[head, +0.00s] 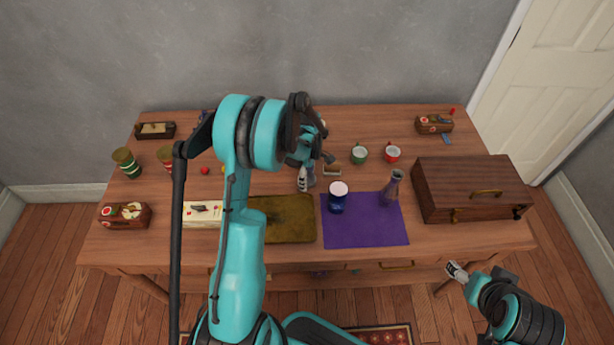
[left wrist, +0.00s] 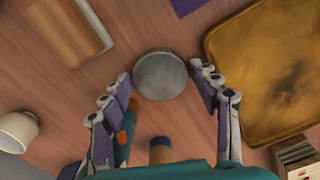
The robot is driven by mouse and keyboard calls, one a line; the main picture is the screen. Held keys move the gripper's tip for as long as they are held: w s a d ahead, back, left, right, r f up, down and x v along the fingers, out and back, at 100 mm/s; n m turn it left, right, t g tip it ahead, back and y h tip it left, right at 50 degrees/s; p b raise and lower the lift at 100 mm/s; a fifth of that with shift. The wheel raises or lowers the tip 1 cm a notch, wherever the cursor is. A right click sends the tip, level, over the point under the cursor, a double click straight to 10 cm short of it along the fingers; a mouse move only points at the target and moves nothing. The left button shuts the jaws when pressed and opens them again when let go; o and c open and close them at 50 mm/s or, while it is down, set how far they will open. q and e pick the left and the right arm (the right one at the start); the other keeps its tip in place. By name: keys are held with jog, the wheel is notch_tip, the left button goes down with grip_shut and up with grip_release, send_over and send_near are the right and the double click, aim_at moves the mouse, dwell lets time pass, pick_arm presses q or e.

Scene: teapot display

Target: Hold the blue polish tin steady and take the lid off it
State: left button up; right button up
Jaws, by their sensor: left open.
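In the left wrist view a round grey metal top (left wrist: 160,76) lies between the fingers of my left gripper (left wrist: 161,85), which is open. It looks like a tin's lid seen from above, but its side is hidden. In the head view my left gripper (head: 315,171) is low over the table behind the tray, and the round top is mostly hidden there. A dark blue container (head: 337,204) with a pale top stands on the purple mat (head: 365,232). I cannot tell which is the polish tin. My right gripper (head: 456,269) is in front of the table, empty and away from everything.
A brown tray (head: 299,235) lies left of the mat; it shows at right in the left wrist view (left wrist: 214,45). A vase (head: 391,190) stands on the mat. A wooden chest (head: 470,190) fills the right side.

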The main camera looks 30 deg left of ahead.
pick_arm(q)
jog(key=s+d+r+m+t+p, duration=0.1)
jog(key=s+d+r+m+p, duration=0.15)
jog(key=r, duration=0.75)
jog(key=s+d+r+m+t+p, duration=0.1)
jog(key=s+d+r+m+p, duration=0.15)
jog(key=r, duration=0.75)
jog(key=s+d+r+m+t, duration=0.2)
jog(key=s+d+r+m, duration=0.1)
jog(key=s+m, duration=0.4)
jog(key=s+d+r+m+t, duration=0.2)
jog(key=s+d+m+t, duration=0.1)
jog(key=s+d+m, duration=0.3)
jog(key=shift+s+d+r+m, duration=0.2)
jog(key=shift+s+r+m, duration=0.2)
jog(key=shift+s+m, duration=0.6)
